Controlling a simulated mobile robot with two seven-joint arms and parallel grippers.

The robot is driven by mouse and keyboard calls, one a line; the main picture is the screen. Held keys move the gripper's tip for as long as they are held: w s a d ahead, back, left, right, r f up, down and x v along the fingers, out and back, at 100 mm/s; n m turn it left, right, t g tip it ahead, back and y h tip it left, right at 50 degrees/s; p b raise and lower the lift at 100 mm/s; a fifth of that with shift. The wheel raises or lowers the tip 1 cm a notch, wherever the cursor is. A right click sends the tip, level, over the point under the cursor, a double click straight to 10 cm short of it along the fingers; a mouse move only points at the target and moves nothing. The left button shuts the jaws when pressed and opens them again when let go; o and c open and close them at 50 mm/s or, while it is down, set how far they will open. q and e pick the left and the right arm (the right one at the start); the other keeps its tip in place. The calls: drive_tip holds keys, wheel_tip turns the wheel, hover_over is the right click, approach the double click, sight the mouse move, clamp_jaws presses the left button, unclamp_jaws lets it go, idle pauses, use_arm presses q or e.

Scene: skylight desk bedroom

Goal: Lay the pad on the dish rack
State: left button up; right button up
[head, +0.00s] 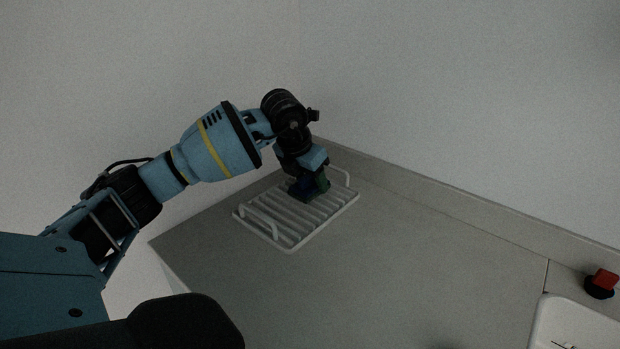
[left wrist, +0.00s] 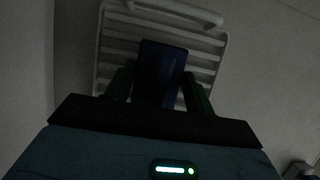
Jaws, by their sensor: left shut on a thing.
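The white dish rack (head: 287,234) lies on the counter near its back left corner, with a raised handle at each end. My left gripper (head: 311,188) is over the rack's far part, pointing down. It is shut on a dark blue pad (head: 302,187). In the left wrist view the pad (left wrist: 161,72) sits between the two green fingers (left wrist: 160,90), with the slats of the rack (left wrist: 112,48) behind it. I cannot tell whether the pad touches the slats. My right gripper is not in view.
The grey counter (head: 400,260) is clear in the middle. A low ledge (head: 440,195) runs along the wall behind it. At the right are a red object on a black base (head: 601,284) and a white tray-like item (head: 575,325).

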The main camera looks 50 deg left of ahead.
use_arm(q)
drive_tip(key=shift+f, duration=0.1)
drive_tip(key=o, duration=1)
drive_tip(key=shift+o, duration=0.2)
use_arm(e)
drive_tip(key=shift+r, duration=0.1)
